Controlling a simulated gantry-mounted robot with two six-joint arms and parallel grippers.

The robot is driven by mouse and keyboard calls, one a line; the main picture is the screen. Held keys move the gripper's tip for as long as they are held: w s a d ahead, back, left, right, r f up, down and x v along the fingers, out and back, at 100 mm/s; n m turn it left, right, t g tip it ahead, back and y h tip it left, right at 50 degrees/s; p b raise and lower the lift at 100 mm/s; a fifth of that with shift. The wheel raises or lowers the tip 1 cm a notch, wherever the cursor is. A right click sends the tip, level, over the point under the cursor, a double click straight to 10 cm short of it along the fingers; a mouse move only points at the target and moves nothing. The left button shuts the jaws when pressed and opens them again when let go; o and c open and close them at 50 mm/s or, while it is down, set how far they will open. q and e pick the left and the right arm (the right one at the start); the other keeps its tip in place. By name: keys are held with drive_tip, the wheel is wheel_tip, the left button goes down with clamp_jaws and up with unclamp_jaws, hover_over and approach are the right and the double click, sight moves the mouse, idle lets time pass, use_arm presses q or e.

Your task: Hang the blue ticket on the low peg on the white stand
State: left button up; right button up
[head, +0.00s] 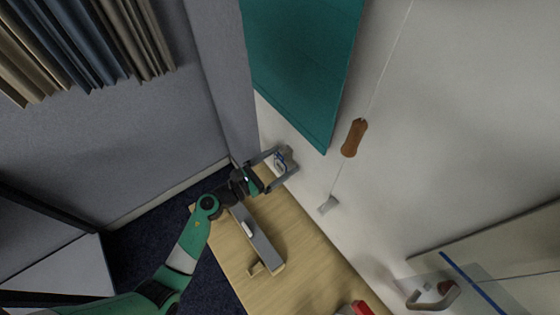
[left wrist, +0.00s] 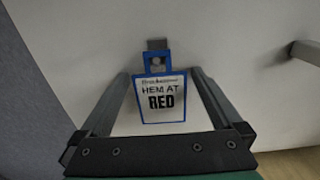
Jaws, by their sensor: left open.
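The blue ticket (left wrist: 160,100) is a tag with a blue border and a white face reading "HEM AT RED". In the left wrist view it hangs upright from a small grey holder (left wrist: 157,44) on the pale wall. My left gripper (head: 284,163) is open, with one finger on each side of the ticket and gaps between. The ticket also shows small in the head view (head: 281,157). A long pale grey piece (head: 262,242) with a white peg-like part (head: 248,228) is at the wooden table and may be the white stand; its low peg is unclear. My right gripper is out of view.
The wooden table (head: 300,262) has bare room right of the pale piece. A red object (head: 355,308) is at the bottom edge. On the wall are a teal panel (head: 305,70), a brown handle (head: 354,138) on a cord and a grey clip (head: 328,205). Cloths (head: 85,45) hang upper left.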

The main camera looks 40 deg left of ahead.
use_arm(q)
drive_tip(key=s+a, duration=0.1)
drive_tip(key=s, duration=1)
drive_tip(key=shift+s+a, duration=0.25)
drive_tip(key=shift+a, duration=0.1)
